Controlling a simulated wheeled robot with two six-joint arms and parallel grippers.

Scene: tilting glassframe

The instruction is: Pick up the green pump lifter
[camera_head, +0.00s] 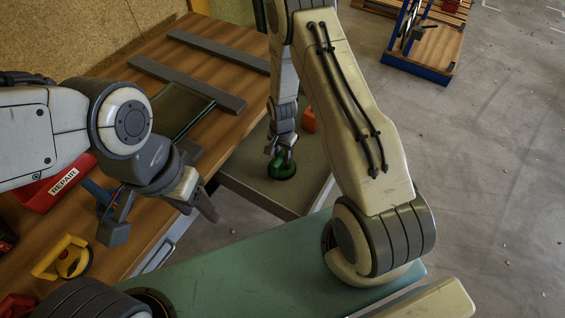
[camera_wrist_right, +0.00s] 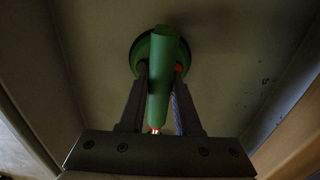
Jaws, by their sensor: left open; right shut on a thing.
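The green pump lifter (camera_head: 284,174) has a round cup and a bar-like handle. It stands inside the grey open drawer (camera_head: 236,187), its cup on the drawer floor. My right gripper (camera_head: 283,158) points down at it. In the right wrist view the green pump lifter (camera_wrist_right: 158,75) lies between the two dark fingers of my right gripper (camera_wrist_right: 160,95), which are shut on its handle. My left gripper (camera_head: 207,197) is over the front edge of the wooden table, away from the lifter; its fingertips are partly hidden.
An orange object (camera_head: 309,120) is in the drawer's far part. The wooden table (camera_head: 205,35) bears grey bars (camera_head: 185,82), a dark glass pane (camera_head: 178,108), a red REPAIR box (camera_head: 50,190) and a yellow suction lifter (camera_head: 62,258). Free floor (camera_head: 475,190) lies right.

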